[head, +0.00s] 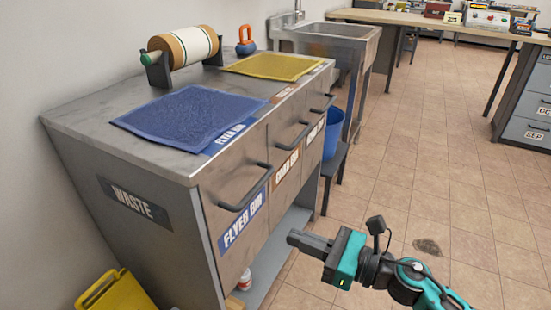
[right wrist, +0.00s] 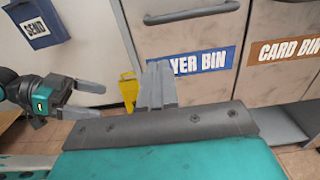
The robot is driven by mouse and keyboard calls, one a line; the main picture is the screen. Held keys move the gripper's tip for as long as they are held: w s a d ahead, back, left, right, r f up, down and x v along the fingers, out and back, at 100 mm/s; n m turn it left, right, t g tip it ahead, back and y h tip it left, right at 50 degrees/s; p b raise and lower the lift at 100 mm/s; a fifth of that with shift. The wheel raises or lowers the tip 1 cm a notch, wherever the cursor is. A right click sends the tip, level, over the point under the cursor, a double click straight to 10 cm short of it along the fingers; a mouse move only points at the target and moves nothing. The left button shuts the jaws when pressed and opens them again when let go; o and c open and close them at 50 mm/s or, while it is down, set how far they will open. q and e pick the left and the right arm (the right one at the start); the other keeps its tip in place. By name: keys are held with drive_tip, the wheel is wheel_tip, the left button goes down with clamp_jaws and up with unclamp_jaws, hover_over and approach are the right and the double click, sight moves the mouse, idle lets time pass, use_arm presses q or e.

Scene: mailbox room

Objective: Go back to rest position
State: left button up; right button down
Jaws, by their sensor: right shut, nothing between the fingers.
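My right gripper (head: 292,238) reaches in from the lower right of the head view, in front of the waste cabinet (head: 105,152). It is shut and empty, apart from the flyer bin handle (head: 245,188). In the right wrist view its closed fingers (right wrist: 157,85) point toward the cabinet front, below the flyer bin handle (right wrist: 192,12). My left gripper (right wrist: 92,100) shows at the left of the right wrist view, its fingers apart with nothing between them. It does not show in the head view.
The cabinet top bears a blue mat (head: 190,117), a yellow mat (head: 272,66) and a paper roll (head: 185,48). A yellow object (head: 118,295) stands at the cabinet's lower left. A blue bucket (head: 332,135) is beyond the cabinet. Tiled floor (head: 430,180) at the right is free.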

drive_tip(key=s+d+f+n+t+h, duration=0.1)
drive_tip(key=s+d+f+n+h, duration=0.35)
drive_tip(key=n, duration=0.85)
drive_tip(key=s+d+f+n+t+h, duration=0.15)
drive_tip(key=s+f+n+h, duration=0.55)
drive_tip(key=n, duration=0.7)
use_arm(q)
drive_tip(key=s+a+r+y+p, duration=0.1)
drive_tip(key=a+r+p, duration=0.3)
drive_tip(key=r+p, duration=0.9)
drive_tip(key=shift+s+r+p, duration=0.4)
drive_tip(key=shift+s+p, duration=0.2)
drive_tip(key=shift+p, duration=3.3)
use_arm(e)
drive_tip(key=d+r+h, duration=0.1)
drive_tip(key=d+r, duration=0.1)
drive_tip(key=r, duration=0.5)
drive_tip(key=s+d+r+h, duration=0.1)
drive_tip(key=d+r, duration=0.2)
drive_tip(key=r, duration=0.4)
drive_tip(key=shift+s+r+g, duration=0.15)
drive_tip(key=shift+r+g, duration=0.1)
drive_tip(key=shift+g, duration=0.1)
use_arm(q)
drive_tip(key=shift+a, duration=0.1)
